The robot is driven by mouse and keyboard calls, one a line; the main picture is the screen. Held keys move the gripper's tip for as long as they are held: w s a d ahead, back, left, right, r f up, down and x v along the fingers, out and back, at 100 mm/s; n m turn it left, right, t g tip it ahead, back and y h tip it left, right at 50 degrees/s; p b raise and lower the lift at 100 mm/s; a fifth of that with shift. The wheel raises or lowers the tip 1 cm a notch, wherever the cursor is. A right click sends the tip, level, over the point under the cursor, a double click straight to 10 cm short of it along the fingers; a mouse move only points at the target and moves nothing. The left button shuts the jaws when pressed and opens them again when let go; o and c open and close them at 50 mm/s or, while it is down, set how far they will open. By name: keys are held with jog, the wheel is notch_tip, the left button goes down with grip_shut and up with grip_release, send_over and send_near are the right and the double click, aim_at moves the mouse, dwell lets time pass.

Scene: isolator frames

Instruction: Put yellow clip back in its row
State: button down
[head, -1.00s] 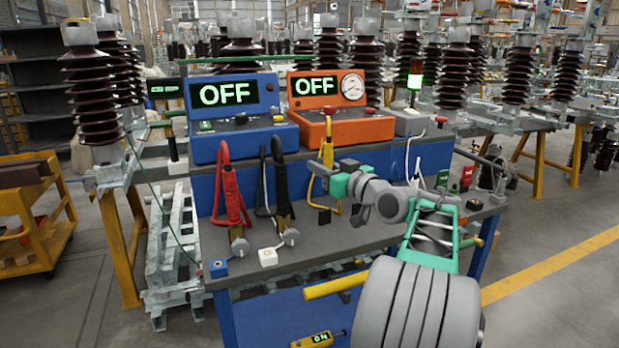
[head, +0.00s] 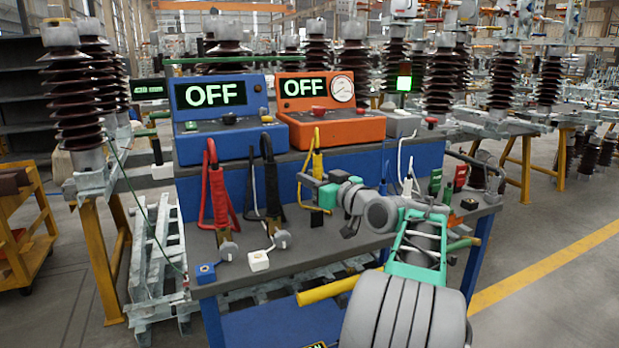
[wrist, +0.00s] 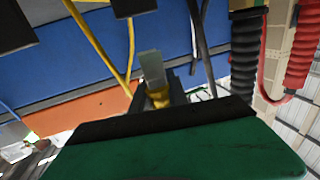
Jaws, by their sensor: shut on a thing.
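The yellow clip (head: 317,155) stands roughly upright above the bench, to the right of the black clip (head: 271,185) and the red clip (head: 218,195). My gripper (head: 312,184) reaches it from the right and is shut on it. In the wrist view, a yellow part with a pale flat tip (wrist: 152,68) shows just past the dark edge of a green part, which hides the grip itself. A yellow cable (wrist: 100,45) runs beside it. I cannot tell whether the clip's lower end touches anything.
The blue unit (head: 222,140) and orange unit (head: 335,128), both reading OFF, stand behind the clips. White cables and small green and red parts (head: 460,176) are to the right.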

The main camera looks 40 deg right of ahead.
jog(key=shift+f+b, duration=0.5)
jog(key=shift+f, duration=0.4)
jog(key=shift+f+b, duration=1)
jog(key=shift+b, duration=0.35)
dwell(0.9)
jog(key=c, duration=1.2)
grip_release()
jog(key=shift+f, duration=0.1)
jog(key=shift+s, duration=0.15)
jog(key=s+p, duration=0.1)
jog(key=s, duration=0.6)
jog(key=shift+s+a, duration=0.15)
jog(key=shift+s, duration=0.15)
